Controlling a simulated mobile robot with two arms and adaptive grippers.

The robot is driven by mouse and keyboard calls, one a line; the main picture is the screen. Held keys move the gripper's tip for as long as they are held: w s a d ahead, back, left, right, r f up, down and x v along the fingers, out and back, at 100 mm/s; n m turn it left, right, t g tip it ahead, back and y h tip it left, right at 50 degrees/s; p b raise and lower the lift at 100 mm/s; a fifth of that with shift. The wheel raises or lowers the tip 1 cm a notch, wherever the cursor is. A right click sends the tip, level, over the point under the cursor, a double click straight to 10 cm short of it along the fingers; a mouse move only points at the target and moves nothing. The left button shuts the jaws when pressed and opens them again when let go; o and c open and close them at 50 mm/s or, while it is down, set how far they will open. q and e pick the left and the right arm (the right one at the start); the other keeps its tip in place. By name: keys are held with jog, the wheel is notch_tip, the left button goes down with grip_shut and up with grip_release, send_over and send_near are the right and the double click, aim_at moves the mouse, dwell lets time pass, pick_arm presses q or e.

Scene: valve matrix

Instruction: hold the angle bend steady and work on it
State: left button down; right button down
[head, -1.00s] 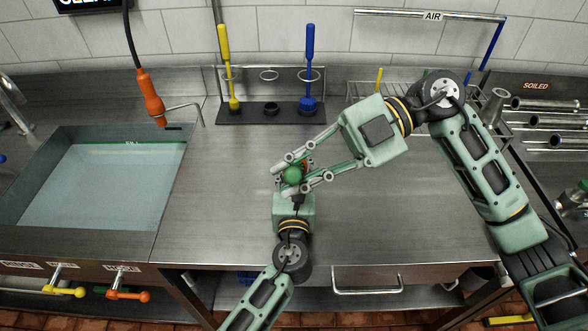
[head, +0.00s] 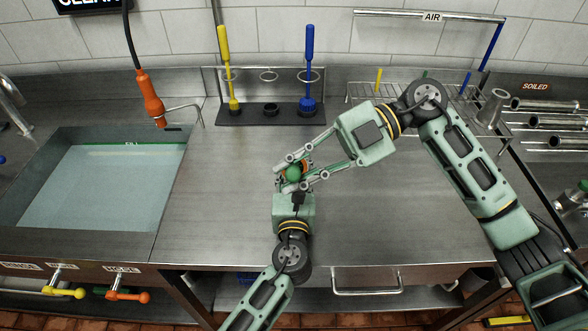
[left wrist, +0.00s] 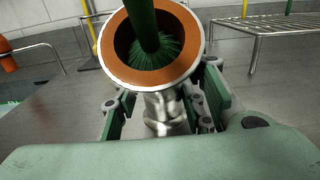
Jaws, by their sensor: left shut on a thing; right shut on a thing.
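The angle bend (left wrist: 165,112) is a shiny metal pipe fitting with an orange-lined mouth, facing the left wrist camera. My left gripper (left wrist: 163,105) is shut around its metal body. In the head view, my left gripper (head: 293,190) comes up from below, its fingers mostly hidden. A green brush (head: 293,173) shows its round handle end between the fingers of my right gripper (head: 291,168), which is shut on it. In the left wrist view, the brush's green bristles (left wrist: 155,55) are inside the bend's mouth. The right fingers are not clear there.
A rack (head: 270,115) at the back holds a yellow brush (head: 226,65) and a blue brush (head: 309,70); its middle place is empty. A water-filled sink (head: 105,190) is at left. A wire rack (head: 400,90) and soiled pipes (head: 550,120) are at right. The front steel counter (head: 390,235) is clear.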

aim_at(294, 174)
jog(key=shift+w+f, duration=0.3)
jog(key=shift+s+r, duration=2.15)
jog(key=shift+w+f, duration=2.15)
jog(key=shift+w, duration=0.05)
jog(key=shift+s+r, duration=2.15)
jog(key=shift+s, duration=0.05)
